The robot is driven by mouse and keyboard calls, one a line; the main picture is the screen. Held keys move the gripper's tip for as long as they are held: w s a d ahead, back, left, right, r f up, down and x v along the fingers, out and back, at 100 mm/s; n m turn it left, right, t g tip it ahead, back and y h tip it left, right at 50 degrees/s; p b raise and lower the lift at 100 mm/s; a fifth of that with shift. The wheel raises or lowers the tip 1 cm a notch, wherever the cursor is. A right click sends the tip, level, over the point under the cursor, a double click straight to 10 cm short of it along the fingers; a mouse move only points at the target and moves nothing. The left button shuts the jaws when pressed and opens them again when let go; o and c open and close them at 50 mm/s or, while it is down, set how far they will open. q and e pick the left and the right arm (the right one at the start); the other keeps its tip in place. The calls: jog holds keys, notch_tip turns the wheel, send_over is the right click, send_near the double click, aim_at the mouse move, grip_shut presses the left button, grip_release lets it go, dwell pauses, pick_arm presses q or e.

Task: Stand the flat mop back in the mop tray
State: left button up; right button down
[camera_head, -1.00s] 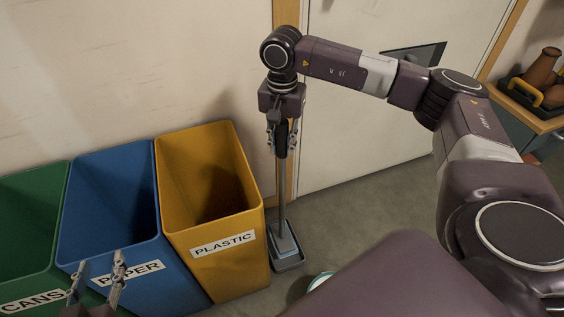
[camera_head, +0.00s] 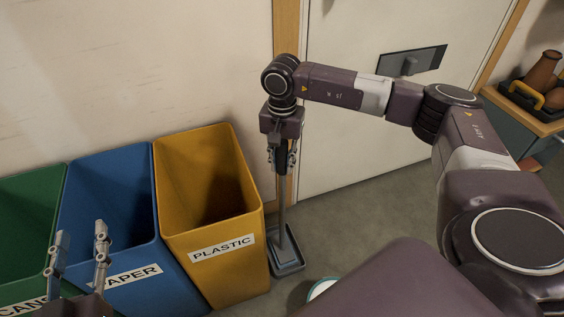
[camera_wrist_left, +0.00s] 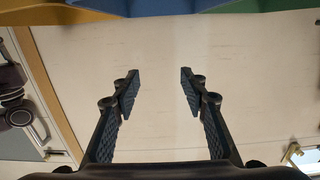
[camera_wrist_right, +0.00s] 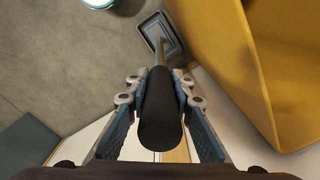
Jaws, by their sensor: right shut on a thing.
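The flat mop stands upright, its grey pole (camera_head: 282,205) running down from my right gripper (camera_head: 283,160). That gripper is shut on the black handle grip (camera_wrist_right: 160,115), which also shows between its fingers in the right wrist view. The mop head (camera_head: 284,245) is at the grey mop tray (camera_head: 289,270) on the floor and appears inside its rim. I cannot tell whether it rests on the tray bottom. My left gripper (camera_head: 80,238) is open and empty in front of the blue bin; its fingers also show apart in the left wrist view (camera_wrist_left: 160,78).
A yellow PLASTIC bin (camera_head: 228,262) stands close left of the tray, then a blue PAPER bin (camera_head: 135,255) and a green bin (camera_head: 28,260). A round white-and-teal object (camera_head: 321,289) is on the floor at right. A door (camera_head: 370,130) is behind; a cabinet (camera_head: 530,115) stands far right.

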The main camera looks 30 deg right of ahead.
aim_at(282, 141)
pick_arm(q)
jog(key=shift+r, duration=0.1)
pick_arm(e)
jog(key=c, duration=1.7)
grip_release()
jog(key=shift+r, duration=0.3)
notch_tip(282, 141, up, 5)
jog(key=shift+r+p, duration=0.1)
jog(key=shift+p, duration=0.8)
pick_arm(q)
jog(key=s+a+f+g+y, duration=0.1)
jog(key=s+a+f+g, duration=0.1)
jog(key=s+f+g, duration=0.2)
jog(key=s+a+f+g+y+p, duration=0.1)
jog(key=s+f+g, duration=0.3)
jog(key=f, duration=0.6)
jog(key=shift+s+a+f+n+g, duration=0.3)
jog(key=shift+s+a+f, duration=0.1)
jog(key=shift+a, duration=0.2)
pick_arm(e)
notch_tip(282, 141, up, 6)
jog(key=shift+r, duration=0.2)
jog(key=shift+s, duration=0.1)
